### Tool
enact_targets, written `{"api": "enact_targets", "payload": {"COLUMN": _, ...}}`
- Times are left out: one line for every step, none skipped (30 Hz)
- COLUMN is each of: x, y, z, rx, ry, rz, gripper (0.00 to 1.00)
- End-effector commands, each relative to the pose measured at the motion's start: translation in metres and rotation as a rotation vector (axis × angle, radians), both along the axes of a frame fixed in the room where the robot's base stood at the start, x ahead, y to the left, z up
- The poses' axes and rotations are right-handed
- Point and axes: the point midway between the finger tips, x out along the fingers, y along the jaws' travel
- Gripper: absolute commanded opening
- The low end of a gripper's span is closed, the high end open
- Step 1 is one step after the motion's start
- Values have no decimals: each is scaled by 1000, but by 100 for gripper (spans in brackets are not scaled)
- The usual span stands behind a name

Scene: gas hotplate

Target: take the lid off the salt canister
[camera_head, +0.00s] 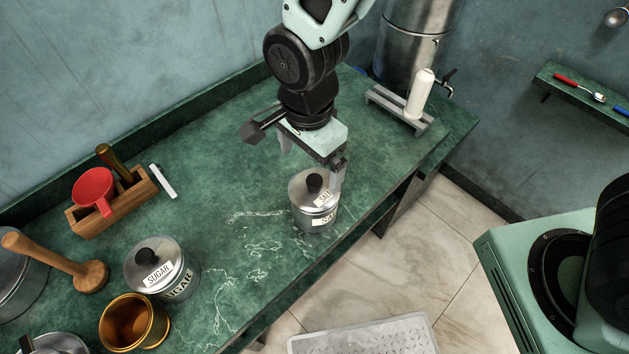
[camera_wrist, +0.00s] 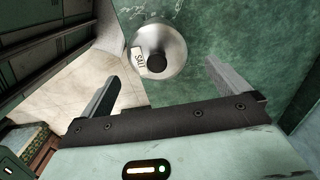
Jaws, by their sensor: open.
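The salt canister (camera_head: 315,219) is a metal can standing upright on the green counter near its front edge. Its metal lid (camera_head: 302,189) with a black knob (camera_head: 314,183) is on top, and a salt label shows on both lid and can. In the wrist view the lid (camera_wrist: 172,46) is seen from above, beyond and between the fingertips, with its knob (camera_wrist: 156,63) facing the camera. My gripper (camera_head: 312,165) is open and empty, above and slightly behind the canister. One finger hangs beside the lid's right side in the head view; I cannot tell whether it touches.
A sugar canister (camera_head: 161,268), a brass pot (camera_head: 134,322) and a wooden box (camera_head: 112,206) with a red funnel-like item stand left. A grey rack (camera_head: 399,110) with a white cylinder stands behind right. The counter (camera_head: 215,180) left of my gripper is clear.

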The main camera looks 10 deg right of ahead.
Motion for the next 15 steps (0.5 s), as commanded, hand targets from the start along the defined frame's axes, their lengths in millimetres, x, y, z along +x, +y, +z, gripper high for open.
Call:
{"api": "enact_targets", "payload": {"x": 0, "y": 0, "z": -4, "rx": -1, "ry": 2, "rz": 0, "gripper": 100}}
{"api": "enact_targets", "payload": {"x": 0, "y": 0, "z": -6, "rx": -1, "ry": 2, "rz": 0, "gripper": 100}}
{"api": "enact_targets", "payload": {"x": 0, "y": 0, "z": -8, "rx": -1, "ry": 1, "rz": 0, "gripper": 100}}
{"api": "enact_targets", "payload": {"x": 0, "y": 0, "z": -9, "rx": -1, "ry": 1, "rz": 0, "gripper": 100}}
{"api": "enact_targets", "payload": {"x": 0, "y": -1, "z": -10, "rx": -1, "ry": 1, "rz": 0, "gripper": 100}}
{"api": "enact_targets", "payload": {"x": -1, "y": -2, "z": -12, "rx": -1, "ry": 2, "rz": 0, "gripper": 100}}
{"api": "enact_targets", "payload": {"x": -1, "y": -3, "z": -15, "rx": -3, "ry": 2, "rz": 0, "gripper": 100}}
{"api": "enact_targets", "payload": {"x": -1, "y": -4, "z": -18, "rx": -3, "ry": 3, "rz": -1, "gripper": 100}}
{"api": "enact_targets", "payload": {"x": -2, "y": -6, "z": -23, "rx": -3, "ry": 5, "rz": -2, "gripper": 100}}
{"api": "enact_targets", "payload": {"x": -2, "y": -7, "z": -27, "rx": -3, "ry": 5, "rz": -2, "gripper": 100}}
{"api": "enact_targets", "payload": {"x": -2, "y": -8, "z": -31, "rx": -4, "ry": 4, "rz": -1, "gripper": 100}}
{"api": "enact_targets", "payload": {"x": -2, "y": -9, "z": -36, "rx": -3, "ry": 4, "rz": 0, "gripper": 100}}
{"api": "enact_targets", "payload": {"x": -3, "y": -10, "z": -40, "rx": -3, "ry": 5, "rz": 0, "gripper": 100}}
{"api": "enact_targets", "payload": {"x": -2, "y": -9, "z": -45, "rx": -2, "ry": 3, "rz": 0, "gripper": 100}}
{"api": "enact_targets", "payload": {"x": -2, "y": -9, "z": -49, "rx": -2, "ry": 3, "rz": 0, "gripper": 100}}
